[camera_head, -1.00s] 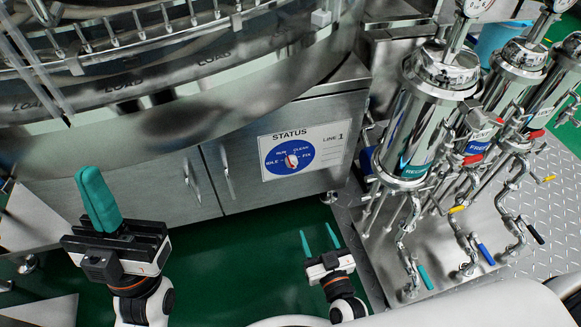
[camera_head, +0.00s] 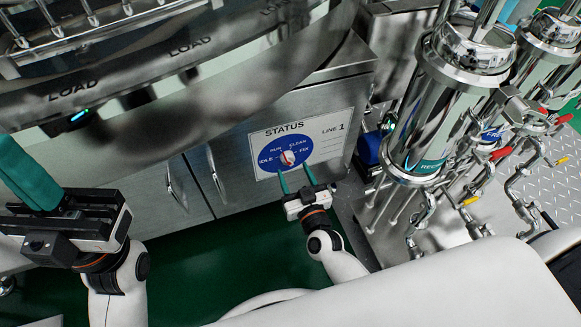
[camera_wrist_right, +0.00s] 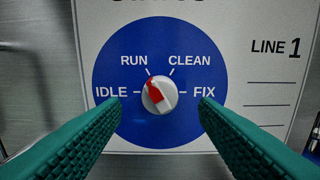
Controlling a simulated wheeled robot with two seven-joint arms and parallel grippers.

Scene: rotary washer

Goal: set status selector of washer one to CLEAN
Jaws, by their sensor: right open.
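The status selector (camera_head: 288,158) is a white round knob with a red pointer on a blue disc, on washer one's front panel, labelled LINE 1 (camera_head: 333,130). In the right wrist view the knob (camera_wrist_right: 166,103) is near the middle, and its red pointer slants up and left towards RUN. CLEAN (camera_wrist_right: 189,61) is printed up and right of the knob. My right gripper (camera_head: 294,171) is open, its teal fingers pointing at the panel on either side of the knob, with space between them and it. My left gripper (camera_head: 38,199) is at the far left, its teal fingers together.
The washer's rounded metal rim (camera_head: 225,85) overhangs the cabinet above the panel. Metal filter housings (camera_head: 440,110) with pipes and coloured valve handles stand to the right. Green floor (camera_head: 200,260) is clear below the cabinet doors.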

